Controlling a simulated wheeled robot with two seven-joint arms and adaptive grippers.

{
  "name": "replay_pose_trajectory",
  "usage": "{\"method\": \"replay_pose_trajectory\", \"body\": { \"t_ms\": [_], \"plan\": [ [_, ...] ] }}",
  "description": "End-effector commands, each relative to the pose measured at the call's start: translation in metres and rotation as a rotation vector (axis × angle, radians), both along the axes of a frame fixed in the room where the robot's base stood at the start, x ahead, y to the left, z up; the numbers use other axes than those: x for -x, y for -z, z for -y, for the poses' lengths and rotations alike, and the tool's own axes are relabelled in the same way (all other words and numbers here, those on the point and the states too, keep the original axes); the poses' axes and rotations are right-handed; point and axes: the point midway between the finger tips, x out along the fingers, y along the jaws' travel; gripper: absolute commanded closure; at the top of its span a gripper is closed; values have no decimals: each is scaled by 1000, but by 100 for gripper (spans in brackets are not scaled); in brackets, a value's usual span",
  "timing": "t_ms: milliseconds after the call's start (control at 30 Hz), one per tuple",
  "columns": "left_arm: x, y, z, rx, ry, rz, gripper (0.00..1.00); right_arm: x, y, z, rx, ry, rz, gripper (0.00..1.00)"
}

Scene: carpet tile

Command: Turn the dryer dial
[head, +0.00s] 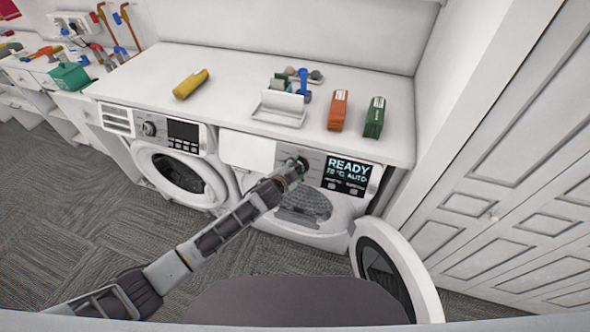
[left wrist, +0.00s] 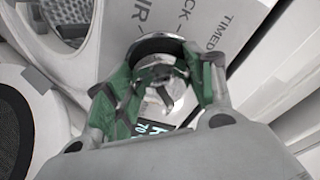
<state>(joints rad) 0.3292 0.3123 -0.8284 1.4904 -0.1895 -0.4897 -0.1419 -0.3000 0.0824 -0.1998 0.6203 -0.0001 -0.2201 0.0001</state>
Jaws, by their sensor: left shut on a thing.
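The dryer (head: 240,150) is the right-hand machine under the counter, with its round door (head: 385,265) swung open to the right. Its display (head: 348,174) is lit and reads READY, with smaller text below. My left gripper (head: 297,168) reaches up to the front panel, left of the display. In the left wrist view, the green-padded fingers of my left gripper (left wrist: 158,92) are shut around the silver dryer dial (left wrist: 158,68). Printed words, among them TIMED, show on the panel around the dial. In the head view the gripper mostly hides the dial. My right gripper is out of view.
A washer (head: 172,165) with a shut door stands left of the dryer. The countertop (head: 235,85) holds a yellow bottle (head: 190,84), a white tray (head: 280,108) and orange (head: 338,110) and green (head: 374,117) boxes. White panelled doors (head: 500,170) stand at right. Carpet (head: 60,200) is clear at left.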

Motion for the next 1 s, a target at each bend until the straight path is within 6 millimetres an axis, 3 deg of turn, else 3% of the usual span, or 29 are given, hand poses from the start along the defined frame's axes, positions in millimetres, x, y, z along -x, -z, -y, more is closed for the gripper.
{"method": "replay_pose_trajectory", "body": {
  "t_ms": [600,1000],
  "plan": [
    [-1,-1,0,-486,260,156,70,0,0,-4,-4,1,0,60],
    [-1,-1,0,-666,357,214,70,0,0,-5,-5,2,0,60]
  ]
}}
